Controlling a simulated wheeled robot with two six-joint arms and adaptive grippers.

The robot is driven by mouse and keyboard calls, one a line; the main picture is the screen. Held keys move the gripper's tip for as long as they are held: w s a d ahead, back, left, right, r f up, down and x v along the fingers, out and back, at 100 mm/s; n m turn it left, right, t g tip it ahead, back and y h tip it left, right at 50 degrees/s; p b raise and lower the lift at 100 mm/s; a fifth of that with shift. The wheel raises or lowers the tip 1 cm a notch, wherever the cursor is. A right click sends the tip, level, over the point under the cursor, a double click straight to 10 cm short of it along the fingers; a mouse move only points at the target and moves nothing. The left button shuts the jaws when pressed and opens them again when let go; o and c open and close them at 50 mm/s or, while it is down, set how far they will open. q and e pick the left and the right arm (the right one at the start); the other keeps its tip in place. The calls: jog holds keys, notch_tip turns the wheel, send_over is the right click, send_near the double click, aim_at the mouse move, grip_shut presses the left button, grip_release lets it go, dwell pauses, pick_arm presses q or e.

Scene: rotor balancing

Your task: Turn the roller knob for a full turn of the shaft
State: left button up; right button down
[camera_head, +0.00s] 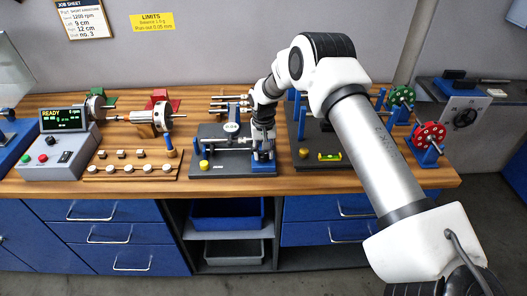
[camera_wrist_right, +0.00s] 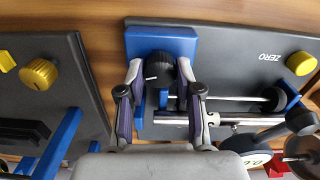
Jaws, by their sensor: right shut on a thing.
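The black roller knob (camera_wrist_right: 160,66) with a white mark sits at the blue end support (camera_wrist_right: 178,38) of the dark fixture in the right wrist view. My right gripper (camera_wrist_right: 160,78) has one finger on each side of the knob and is shut on it. The steel shaft (camera_wrist_right: 228,117) lies beside the gripper in the right wrist view. My left gripper is not in view.
A dial gauge (camera_head: 231,127) stands over the fixture. A second dark plate (camera_head: 310,135) with blue posts and a level (camera_head: 329,157) is close on the right. A wooden tray of weights (camera_head: 133,165) and a control box (camera_head: 58,150) are on the left.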

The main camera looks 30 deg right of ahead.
aim_at(263, 154)
jog(key=shift+f+m, duration=0.1)
jog(key=shift+m, duration=1.2)
jog(key=c, duration=0.8)
grip_release()
jog(key=shift+o, duration=0.2)
notch_tip(263, 154, up, 12)
